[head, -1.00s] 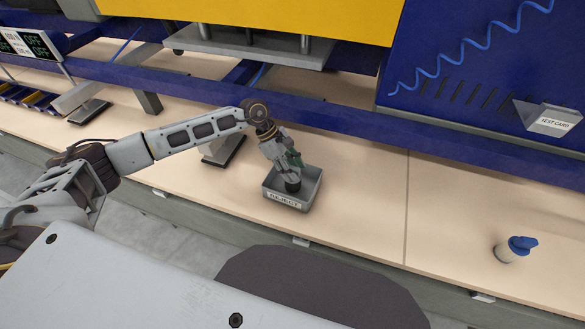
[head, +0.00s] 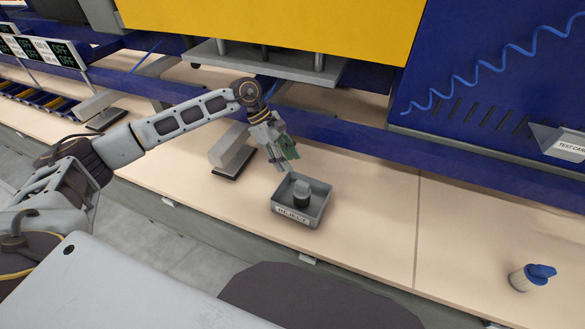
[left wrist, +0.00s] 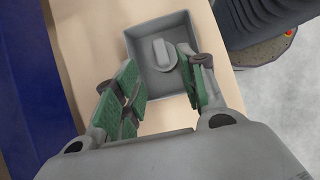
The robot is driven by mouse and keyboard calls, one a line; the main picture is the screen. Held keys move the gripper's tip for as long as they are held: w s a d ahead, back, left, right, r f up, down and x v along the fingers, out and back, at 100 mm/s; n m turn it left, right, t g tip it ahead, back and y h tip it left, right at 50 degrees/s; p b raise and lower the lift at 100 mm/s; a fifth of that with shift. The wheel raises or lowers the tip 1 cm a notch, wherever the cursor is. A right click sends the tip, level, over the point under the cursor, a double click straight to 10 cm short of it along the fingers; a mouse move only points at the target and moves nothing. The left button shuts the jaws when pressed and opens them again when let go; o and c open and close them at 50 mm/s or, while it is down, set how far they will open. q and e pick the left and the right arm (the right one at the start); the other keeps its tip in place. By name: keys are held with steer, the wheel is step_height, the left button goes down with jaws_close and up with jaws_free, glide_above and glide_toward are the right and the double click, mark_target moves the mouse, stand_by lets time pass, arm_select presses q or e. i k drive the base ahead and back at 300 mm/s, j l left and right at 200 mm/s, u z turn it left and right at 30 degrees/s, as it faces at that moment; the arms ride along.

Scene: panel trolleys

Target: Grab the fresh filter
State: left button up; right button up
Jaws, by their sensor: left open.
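A filter (head: 531,277) with a pale body and a blue cap stands alone on the bench at the lower right of the head view. A second filter (head: 302,193), dark-bodied with a grey cap, stands in the grey reject tray (head: 292,219); its cap also shows in the left wrist view (left wrist: 164,54). My left gripper (head: 285,165) is open and empty, above and just behind the tray's left side. In the left wrist view its green-padded fingers (left wrist: 163,88) are spread with the tray beyond them. My right gripper is not in view.
A blue frame rail (head: 350,139) runs behind the tray. A grey block on a dark base (head: 232,157) stands left of the tray. A test card holder (head: 568,145) is on the blue panel at right. The bench (head: 400,220) between tray and blue-capped filter is clear.

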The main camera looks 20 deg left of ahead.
mark_target(528, 277)
steer(key=z, duration=0.7)
